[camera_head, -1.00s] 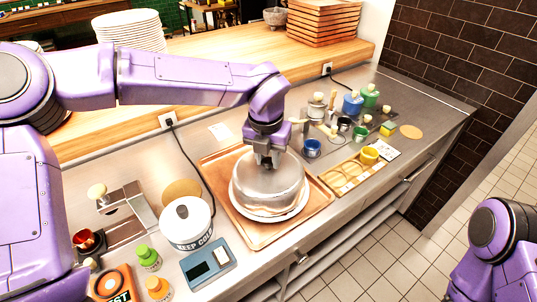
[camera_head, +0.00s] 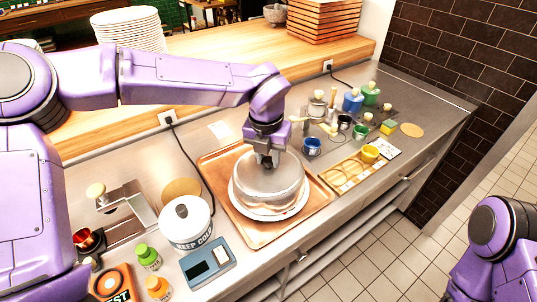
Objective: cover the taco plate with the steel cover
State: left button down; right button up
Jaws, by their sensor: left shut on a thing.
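The steel cover (camera_head: 266,184) is a shiny dome in the middle of the view. It sits over the white taco plate (camera_head: 240,203), whose rim shows around the cover's lower edge. The plate is on a copper-coloured tray (camera_head: 235,225). Any tacos are hidden under the cover. My left gripper (camera_head: 266,162) points down at the top of the cover and is shut on its knob, which the fingers mostly hide. Of my right arm only a purple part shows at the lower right; its gripper is out of view.
A white "keep cold" pot (camera_head: 186,224) and a blue scale (camera_head: 208,262) stand left of the tray. Cups, bottles and a wooden tray (camera_head: 345,175) stand to the right. Stacked plates (camera_head: 130,31) are on the wooden shelf behind. A black cable runs close to the tray's left side.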

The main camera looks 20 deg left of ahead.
pick_arm(q)
jog(key=shift+f, duration=0.3)
dwell(0.5)
jog(key=shift+c, duration=0.9)
grip_release()
jog(key=shift+r, duration=0.1)
notch_tip(320, 180, up, 5)
jog(key=p, duration=0.4)
jog(key=shift+p, duration=0.3)
